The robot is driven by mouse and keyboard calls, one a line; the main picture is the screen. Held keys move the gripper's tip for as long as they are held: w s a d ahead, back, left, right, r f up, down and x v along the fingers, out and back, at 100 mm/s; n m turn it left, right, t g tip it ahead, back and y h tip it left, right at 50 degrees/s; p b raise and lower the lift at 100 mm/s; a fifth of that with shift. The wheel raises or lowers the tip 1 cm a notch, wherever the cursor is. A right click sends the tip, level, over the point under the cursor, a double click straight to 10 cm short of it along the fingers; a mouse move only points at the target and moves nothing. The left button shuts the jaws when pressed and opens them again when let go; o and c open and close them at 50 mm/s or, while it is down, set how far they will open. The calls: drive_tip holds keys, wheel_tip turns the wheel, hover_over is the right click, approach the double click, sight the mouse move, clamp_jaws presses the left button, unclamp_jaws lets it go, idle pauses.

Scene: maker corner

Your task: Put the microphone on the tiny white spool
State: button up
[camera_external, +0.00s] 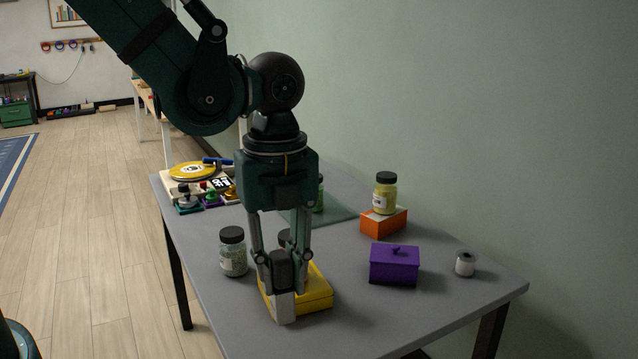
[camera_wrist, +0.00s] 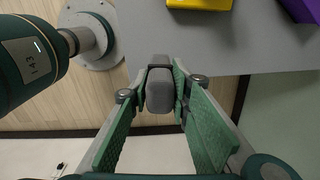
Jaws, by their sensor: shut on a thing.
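My gripper (camera_external: 283,268) points down near the front edge of the table, in front of the yellow box. It is shut on a grey block-like thing, apparently the microphone (camera_external: 283,305), with a dark upper part and a pale lower part. In the wrist view its grey top (camera_wrist: 160,92) sits between the two fingers (camera_wrist: 163,85). I cannot tell whether its lower end touches the table. The tiny white spool (camera_external: 465,265) stands upright at the right end of the table, dark on top, well apart from my gripper. The spool is not in the wrist view.
A yellow box (camera_external: 318,297) is close behind my gripper. A purple lidded box (camera_external: 394,266) stands between it and the spool. A green-filled jar (camera_external: 233,254) is left; a yellow jar (camera_external: 385,195) stands on an orange box (camera_external: 383,224). The grey table (camera_external: 420,315) is clear in front of the purple box.

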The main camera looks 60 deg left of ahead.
drive_tip(key=w+a+r+p, duration=0.1)
drive_tip(key=w+p, duration=0.1)
drive_tip(key=w, duration=1.4)
drive_tip(key=w+a+r+p, duration=0.1)
drive_tip(key=w+r+p, duration=0.1)
drive_tip(key=w, duration=1.5)
drive_tip(key=w+a+r+n+p, duration=0.1)
drive_tip(key=w+a+r+p, duration=0.1)
drive_tip(key=w, duration=1.4)
drive_tip(key=shift+w+p, duration=0.25)
drive_tip(key=shift+p, duration=0.25)
wheel_tip(320, 180, down, 6)
drive_tip(key=shift+f, duration=0.15)
drive_tip(key=shift+f, duration=1.8)
drive_tip(key=shift+f, duration=0.2)
